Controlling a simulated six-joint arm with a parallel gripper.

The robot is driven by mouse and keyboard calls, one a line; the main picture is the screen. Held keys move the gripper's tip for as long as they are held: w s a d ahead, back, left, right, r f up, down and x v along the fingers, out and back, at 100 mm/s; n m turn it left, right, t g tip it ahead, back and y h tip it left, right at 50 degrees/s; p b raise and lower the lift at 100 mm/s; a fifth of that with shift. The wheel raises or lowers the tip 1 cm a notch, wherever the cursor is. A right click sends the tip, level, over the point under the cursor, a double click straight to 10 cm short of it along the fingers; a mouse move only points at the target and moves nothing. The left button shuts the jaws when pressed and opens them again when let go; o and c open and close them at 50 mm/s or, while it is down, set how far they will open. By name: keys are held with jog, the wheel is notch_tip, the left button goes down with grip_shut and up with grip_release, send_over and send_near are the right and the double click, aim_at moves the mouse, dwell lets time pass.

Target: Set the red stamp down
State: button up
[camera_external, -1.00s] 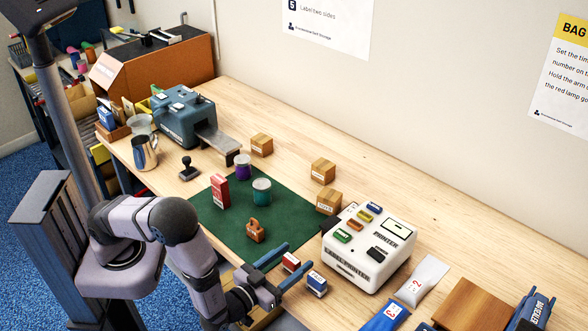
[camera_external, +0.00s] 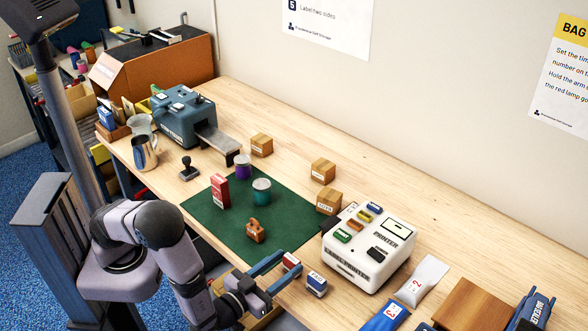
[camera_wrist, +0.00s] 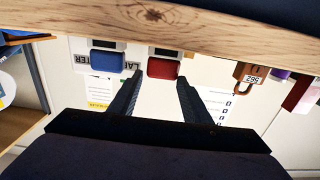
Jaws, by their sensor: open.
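The red stamp (camera_external: 291,261), a small block with a red and a white part, stands on the bench by the near right edge of the green mat (camera_external: 215,225). In the wrist view the red stamp (camera_wrist: 163,68) appears upside down, just ahead of and between my fingertips. My gripper (camera_external: 290,264) is open, with a finger on either side of the stamp and a visible gap to each in the wrist view (camera_wrist: 158,82). A blue stamp (camera_external: 316,282) stands to its right; it also shows in the wrist view (camera_wrist: 106,61).
A white label printer (camera_external: 368,250) stands beyond the stamps. A brown padlock-shaped block (camera_external: 255,231), a red box (camera_external: 220,190) and two jars are on the mat. Blue and white pouches lie at right. The bench's near edge lies close under my gripper.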

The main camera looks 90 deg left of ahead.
notch_tip(320, 180, up, 12)
jog(key=w+d+f+m+h, duration=0.1)
jog(key=w, duration=0.1)
jog(key=w+d+f+m+h+p, duration=0.1)
jog(key=w+h, duration=0.1)
jog(key=w, duration=0.1)
jog(key=w+d+f+m+h+p, duration=0.1)
jog(key=w+h, duration=0.1)
jog(key=w, duration=0.1)
jog(key=shift+d, duration=0.25)
jog(key=w+d+m+g+h+p, duration=0.1)
jog(key=w+d+m+h+p, duration=0.1)
jog(key=w+d+m+h, duration=0.4)
notch_tip(320, 180, up, 3)
jog(key=m+g+h+p, duration=0.3)
jog(key=m+g+p, duration=0.2)
jog(key=m+g, duration=0.5)
send_over(291, 258)
jog(key=n, duration=0.1)
jog(key=shift+g, duration=0.4)
jog(key=f, duration=0.4)
jog(key=shift+s+a+f, duration=0.2)
jog(key=shift+a+f, duration=0.05)
jog(key=shift+f, duration=0.1)
jog(key=shift+w+d+f+p, duration=0.15)
jog(key=shift+f+p, duration=0.7)
jog(key=shift+f, duration=1.2)
jog(key=shift+w+d+f+p, duration=0.15)
jog(key=shift+f+p, duration=0.65)
jog(key=shift+f, duration=1.2)
